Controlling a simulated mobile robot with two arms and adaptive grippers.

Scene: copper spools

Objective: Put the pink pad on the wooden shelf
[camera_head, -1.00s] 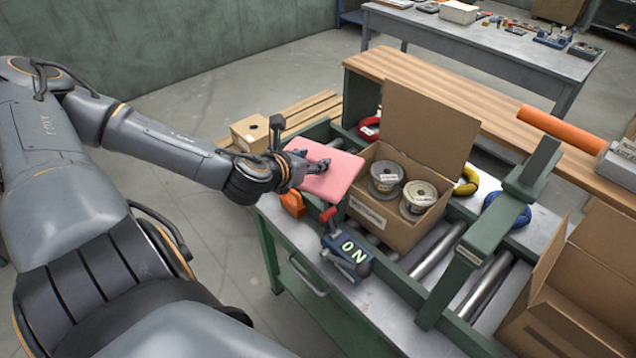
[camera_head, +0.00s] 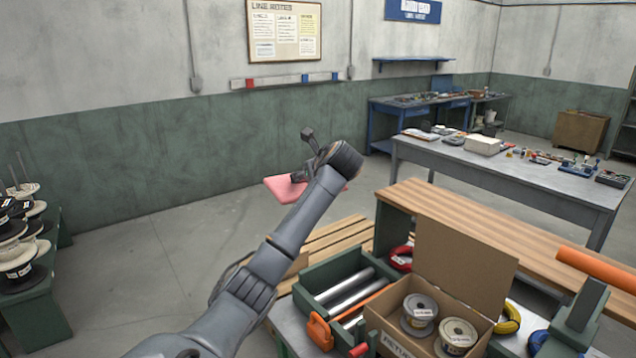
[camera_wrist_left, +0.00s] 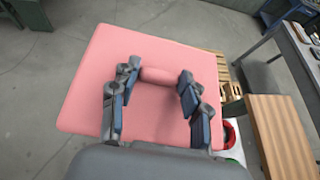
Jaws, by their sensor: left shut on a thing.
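The pink pad (camera_head: 284,188) is a flat square with a raised grip bar in its middle, seen in the left wrist view (camera_wrist_left: 100,65). My left gripper (camera_head: 303,177) is shut on that bar and holds the pad in the air, above and beyond the roller table. In the left wrist view my left gripper (camera_wrist_left: 158,98) has a finger on each side of the bar. The wooden shelf (camera_head: 440,208) is a long plank-topped piece to the right of the pad, behind the cardboard box. My right gripper is not in view.
An open cardboard box (camera_head: 392,332) with two spools stands on the roller table. An orange tube (camera_head: 590,265) lies over the shelf's right part. Wooden pallet slats (camera_head: 340,236) lie on the floor below the pad. A grey worktable (camera_head: 500,168) stands behind the shelf.

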